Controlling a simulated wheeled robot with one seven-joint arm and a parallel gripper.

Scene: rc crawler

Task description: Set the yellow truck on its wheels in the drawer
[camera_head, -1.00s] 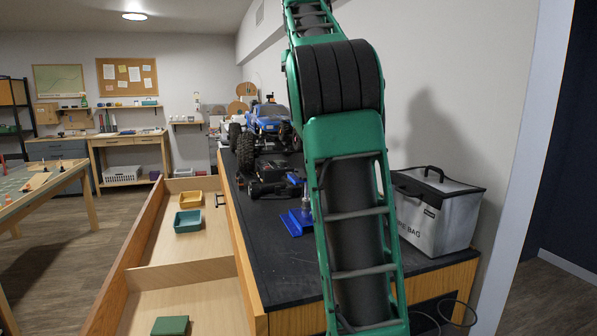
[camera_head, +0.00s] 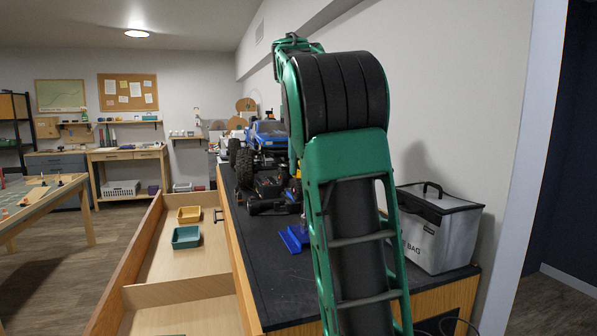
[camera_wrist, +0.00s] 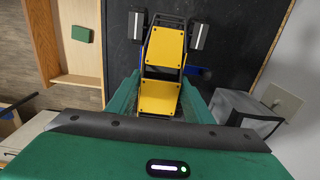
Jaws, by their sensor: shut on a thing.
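The yellow truck (camera_wrist: 163,47) shows in the wrist view, with two yellow panels facing the camera and a wheel out to each side at its far end. My gripper (camera_wrist: 158,88) is shut on its nearer part, one green finger on each side. The truck is over the black worktop; its underside and near wheels are hidden. The open drawer (camera_wrist: 66,79) lies to the left in the wrist view and along the worktop's left side in the head view (camera_head: 163,292). My arm hides the gripper in the head view.
A blue truck (camera_head: 266,135), a blue stand (camera_head: 293,239) and a grey bag (camera_head: 436,232) are on the worktop.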

